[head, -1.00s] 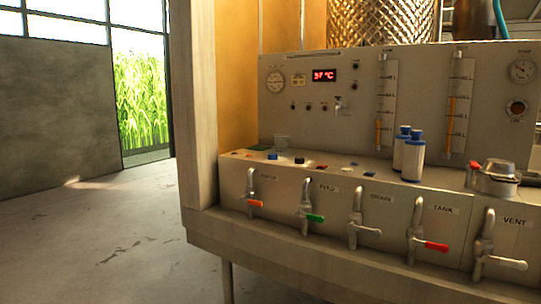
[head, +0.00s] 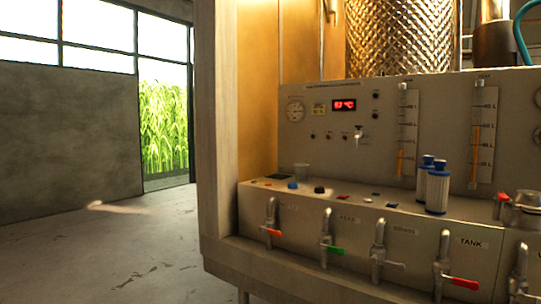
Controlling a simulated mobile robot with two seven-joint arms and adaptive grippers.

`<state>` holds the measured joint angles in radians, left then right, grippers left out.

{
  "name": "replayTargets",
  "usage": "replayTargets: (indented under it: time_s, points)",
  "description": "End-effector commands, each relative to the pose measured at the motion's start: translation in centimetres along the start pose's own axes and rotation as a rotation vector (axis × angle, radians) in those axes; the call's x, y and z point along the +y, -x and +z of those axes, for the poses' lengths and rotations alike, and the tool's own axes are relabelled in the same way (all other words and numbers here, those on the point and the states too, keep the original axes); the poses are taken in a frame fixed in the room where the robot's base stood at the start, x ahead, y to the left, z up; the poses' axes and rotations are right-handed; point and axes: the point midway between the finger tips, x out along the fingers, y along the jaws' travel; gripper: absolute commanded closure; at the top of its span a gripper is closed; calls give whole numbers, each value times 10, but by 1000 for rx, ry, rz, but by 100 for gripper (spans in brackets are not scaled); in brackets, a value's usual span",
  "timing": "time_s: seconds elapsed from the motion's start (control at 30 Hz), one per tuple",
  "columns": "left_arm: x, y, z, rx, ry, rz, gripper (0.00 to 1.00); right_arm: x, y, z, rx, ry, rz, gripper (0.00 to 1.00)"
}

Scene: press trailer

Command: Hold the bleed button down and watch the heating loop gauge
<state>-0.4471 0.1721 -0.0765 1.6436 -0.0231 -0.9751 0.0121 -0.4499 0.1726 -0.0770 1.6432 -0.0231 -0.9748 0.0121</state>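Another round gauge (head: 538,97) is cut by the right picture edge. Their labels and readings are too small to tell. Small dark knobs or buttons sit on the panel, such as one right of the display (head: 375,97) and one in a lower row (head: 312,134). I cannot tell which control is the bleed button. Neither of my grippers is in view.
A red digital display (head: 344,105) and two level tubes (head: 404,135) are on the panel. The floor (head: 110,250) at left is clear.

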Motion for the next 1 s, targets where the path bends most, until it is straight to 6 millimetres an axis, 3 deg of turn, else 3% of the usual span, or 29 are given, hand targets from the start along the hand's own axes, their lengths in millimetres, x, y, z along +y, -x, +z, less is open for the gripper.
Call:
replayTargets:
  time_s: [0.4, 0.7, 1.0]
  points:
    - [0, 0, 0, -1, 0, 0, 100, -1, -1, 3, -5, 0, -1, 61]
    - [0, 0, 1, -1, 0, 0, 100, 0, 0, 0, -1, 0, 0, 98]
    - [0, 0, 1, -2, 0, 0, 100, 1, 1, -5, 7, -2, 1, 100]
